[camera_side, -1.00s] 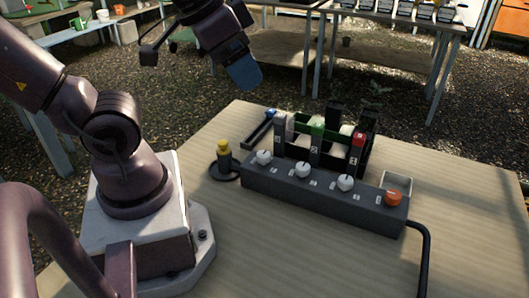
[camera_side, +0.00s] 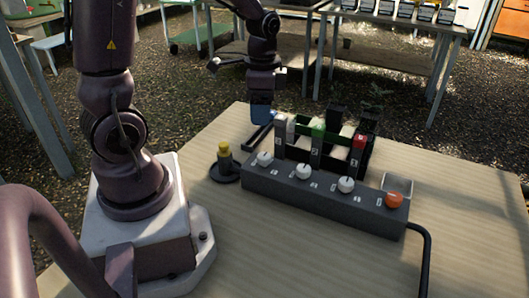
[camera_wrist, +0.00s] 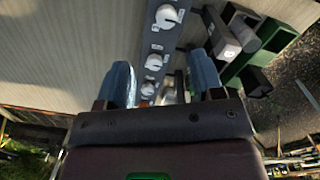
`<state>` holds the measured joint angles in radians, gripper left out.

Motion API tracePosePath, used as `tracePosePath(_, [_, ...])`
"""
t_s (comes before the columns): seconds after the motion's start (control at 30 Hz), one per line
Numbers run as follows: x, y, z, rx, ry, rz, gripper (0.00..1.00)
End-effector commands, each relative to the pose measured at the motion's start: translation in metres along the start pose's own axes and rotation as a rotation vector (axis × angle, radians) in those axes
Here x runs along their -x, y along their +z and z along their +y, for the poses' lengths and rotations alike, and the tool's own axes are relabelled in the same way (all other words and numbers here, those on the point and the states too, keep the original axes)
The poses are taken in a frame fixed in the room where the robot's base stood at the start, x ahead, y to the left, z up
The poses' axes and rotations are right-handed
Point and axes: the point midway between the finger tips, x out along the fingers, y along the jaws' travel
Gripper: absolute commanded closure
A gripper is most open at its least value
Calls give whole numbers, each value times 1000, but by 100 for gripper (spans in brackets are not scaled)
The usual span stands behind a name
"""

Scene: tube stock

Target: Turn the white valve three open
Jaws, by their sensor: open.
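A long dark grey valve box (camera_side: 322,203) lies on the wooden table. Along its top stand three white knobs: a left one (camera_side: 264,158), a middle one (camera_side: 303,171) and a right one (camera_side: 346,184). An orange knob (camera_side: 394,199) is at the right end. The labels are too small to read, so I cannot tell the numbering. My gripper (camera_side: 262,114) points down beyond the box's left end, apart from every knob. In the wrist view its two blue fingers (camera_wrist: 163,82) are spread with nothing held. White knobs (camera_wrist: 168,15) run in a row there, partly behind the fingers.
A rack with grey, green and red-topped uprights (camera_side: 317,143) stands close behind the box. A yellow-topped post (camera_side: 224,158) stands at its left. A small square tray (camera_side: 398,184) is behind the orange knob. A black cable (camera_side: 424,255) leaves the right end. The front table is clear.

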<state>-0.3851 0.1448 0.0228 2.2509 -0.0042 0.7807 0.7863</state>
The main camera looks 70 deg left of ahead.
Motion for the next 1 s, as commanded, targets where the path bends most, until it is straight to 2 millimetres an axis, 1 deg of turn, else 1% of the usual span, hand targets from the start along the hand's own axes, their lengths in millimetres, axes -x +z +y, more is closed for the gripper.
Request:
tracePosePath(0.1, [3, -6, -5, -132, -22, 20, 39])
tracePosePath(0.2, [3, -7, -6, -196, -26, 22, 39])
tracePosePath(0.27, [0, -7, -6, -212, -26, 22, 39])
tracePosePath(0.37, [-9, -7, -5, -218, -24, 19, 39])
tracePosePath(0.47, [-25, -7, -5, -216, -22, 18, 39])
tracePosePath(0.7, [-77, -8, -6, -216, -21, 17, 39])
tracePosePath(0.8, [-95, -8, -7, -215, -22, 18, 39])
tracePosePath(0.9, [-109, -9, -7, -214, -23, 19, 39])
tracePosePath(1.0, [-118, -10, -8, -214, -25, 21, 39])
